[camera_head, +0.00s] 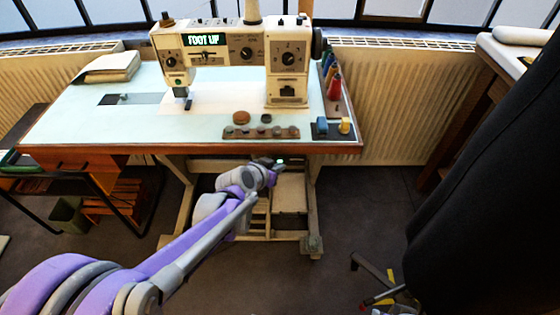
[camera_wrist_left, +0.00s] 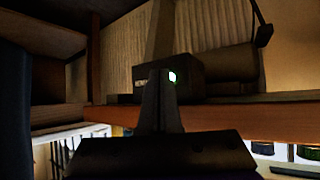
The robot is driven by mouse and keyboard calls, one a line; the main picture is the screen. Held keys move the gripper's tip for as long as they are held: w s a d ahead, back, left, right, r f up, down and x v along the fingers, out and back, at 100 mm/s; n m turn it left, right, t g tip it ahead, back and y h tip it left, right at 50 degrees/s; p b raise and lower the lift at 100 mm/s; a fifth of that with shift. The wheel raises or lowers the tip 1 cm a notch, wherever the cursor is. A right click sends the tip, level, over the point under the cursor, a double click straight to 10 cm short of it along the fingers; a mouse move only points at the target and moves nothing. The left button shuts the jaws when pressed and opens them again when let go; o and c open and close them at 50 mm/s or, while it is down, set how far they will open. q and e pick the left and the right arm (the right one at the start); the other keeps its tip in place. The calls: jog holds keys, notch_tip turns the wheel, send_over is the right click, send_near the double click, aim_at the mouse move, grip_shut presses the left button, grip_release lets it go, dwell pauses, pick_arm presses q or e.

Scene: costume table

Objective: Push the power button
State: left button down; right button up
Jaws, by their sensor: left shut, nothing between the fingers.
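The power button appears as a small lit white-green square (camera_wrist_left: 172,77) on a dark box (camera_wrist_left: 205,72) under the tabletop in the left wrist view. A small pale-green glow (camera_head: 280,161) shows below the table's front edge in the head view. My left gripper (camera_head: 275,166) is under that edge, beside the glow. Its shut, empty fingers (camera_wrist_left: 161,78) point up at the box in the wrist view and overlap the button's left side. Whether they touch it I cannot tell. My right gripper is not in view.
The sewing machine (camera_head: 235,52) stands on the pale tabletop (camera_head: 80,122), its display reading "FOOT UP". The table's wooden front edge (camera_head: 200,149) is just above my left gripper. The table's stand is below. A dark draped form (camera_head: 490,180) fills the right.

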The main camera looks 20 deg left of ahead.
pick_arm(q)
jog(key=shift+w+a, duration=0.1)
jog(key=shift+w, duration=0.2)
jog(key=shift+s, duration=0.1)
dwell(0.3)
jog(key=shift+s+d, duration=0.25)
jog(key=shift+s, duration=0.55)
jog(key=shift+s, duration=0.1)
jog(key=shift+s+d+p, duration=0.25)
jog(key=shift+s+d, duration=0.05)
jog(key=shift+s, duration=0.6)
jog(key=shift+s+d+p, duration=0.25)
jog(key=shift+s, duration=0.7)
jog(key=shift+s+d+p, duration=0.25)
jog(key=shift+s+d, duration=0.05)
jog(key=shift+s, duration=0.6)
